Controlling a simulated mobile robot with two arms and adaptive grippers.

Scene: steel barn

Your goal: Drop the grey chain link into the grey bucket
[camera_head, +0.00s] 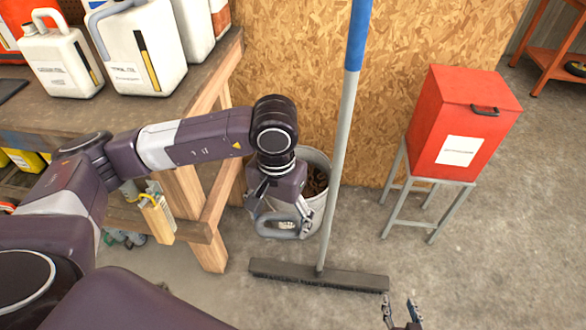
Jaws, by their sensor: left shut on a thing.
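The grey chain link (264,225) is a rounded oval ring. My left gripper (283,213) is shut on it and points down. The grey bucket (325,160) stands on the floor just behind my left gripper, beside the workbench. My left arm and gripper hide much of its left and front. Some brown, chain-like things show inside the bucket. The link appears in front of the bucket's near side; its height over the floor is hard to tell. My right gripper (400,302) is at the bottom edge, with its fingers apart and empty.
A broom (340,150) with a blue-topped handle stands upright right of the bucket, its wide head (318,275) on the floor in front. The wooden workbench (205,92) with white canisters (140,45) is left. A red box (462,120) on a grey stand is right.

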